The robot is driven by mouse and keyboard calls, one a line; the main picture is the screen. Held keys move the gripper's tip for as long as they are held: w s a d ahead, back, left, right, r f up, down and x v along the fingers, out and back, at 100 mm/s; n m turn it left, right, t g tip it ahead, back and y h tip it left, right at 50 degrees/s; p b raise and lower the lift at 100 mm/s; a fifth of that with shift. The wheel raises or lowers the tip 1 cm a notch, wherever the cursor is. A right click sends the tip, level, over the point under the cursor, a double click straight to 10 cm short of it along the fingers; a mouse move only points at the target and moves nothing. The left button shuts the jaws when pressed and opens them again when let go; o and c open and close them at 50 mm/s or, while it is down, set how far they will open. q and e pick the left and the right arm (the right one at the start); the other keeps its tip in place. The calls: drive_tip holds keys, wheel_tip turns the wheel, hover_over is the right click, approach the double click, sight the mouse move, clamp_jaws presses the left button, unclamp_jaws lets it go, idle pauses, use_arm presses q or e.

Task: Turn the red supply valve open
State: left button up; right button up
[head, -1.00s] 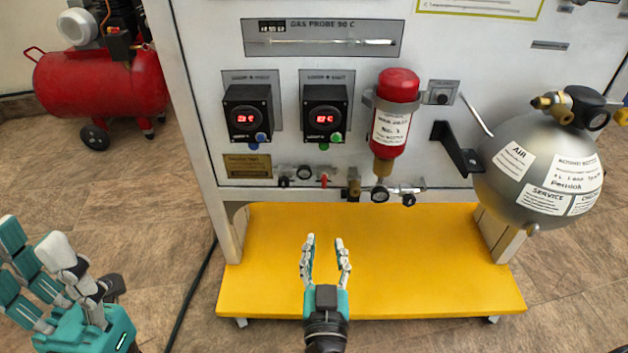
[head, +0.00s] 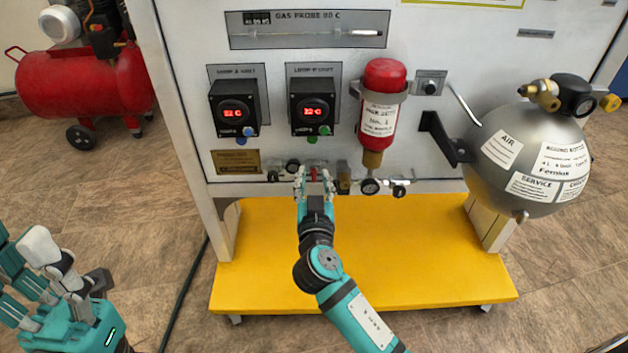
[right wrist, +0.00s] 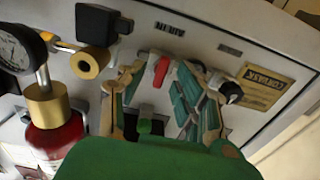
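The red supply valve is a small red lever (head: 313,174) on the pipework low on the white panel. In the right wrist view the red lever (right wrist: 161,71) stands out from a pale fitting. My right gripper (head: 314,183) is at the valve, its fingers apart on either side of it. In the right wrist view my right gripper (right wrist: 158,85) is open, with the lever between its fingertips. I see no clear contact between fingers and lever. My left gripper (head: 30,255) is at the lower left, open and empty, away from the panel.
A red cylinder (head: 381,112) with a gauge (head: 370,187) below it is right of the valve. A silver tank (head: 525,160) juts out further right. The yellow base (head: 400,260) lies below. A red compressor (head: 85,85) stands on the floor at left.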

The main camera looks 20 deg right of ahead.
drive_tip(key=shift+w, duration=0.1)
clamp_jaws()
